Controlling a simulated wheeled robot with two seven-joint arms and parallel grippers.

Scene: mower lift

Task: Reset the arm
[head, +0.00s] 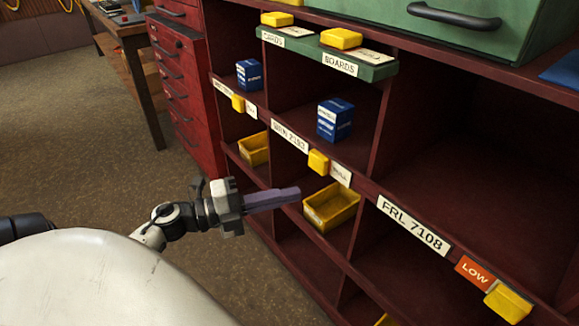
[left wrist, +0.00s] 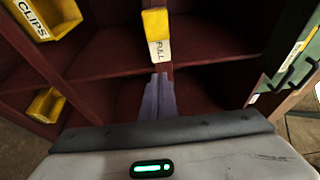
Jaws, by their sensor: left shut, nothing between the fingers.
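My left gripper (head: 298,192) reaches in from the left in the head view, its purple-grey fingers closed together with nothing between them. It is in front of the dark red shelf unit (head: 440,160), near a yellow bin (head: 331,206) in a lower compartment, and whether it touches the shelf I cannot tell. In the left wrist view the closed fingers (left wrist: 160,84) point at the shelf, below a yellow block (left wrist: 155,23) with a FULL label. My right gripper is in neither view.
Blue boxes (head: 335,119) and another yellow bin (head: 254,149) sit in compartments. A green case (head: 440,30) is on top. A red drawer cabinet (head: 188,90) and a wooden bench (head: 140,70) stand behind. The brown floor (head: 80,140) at left is clear.

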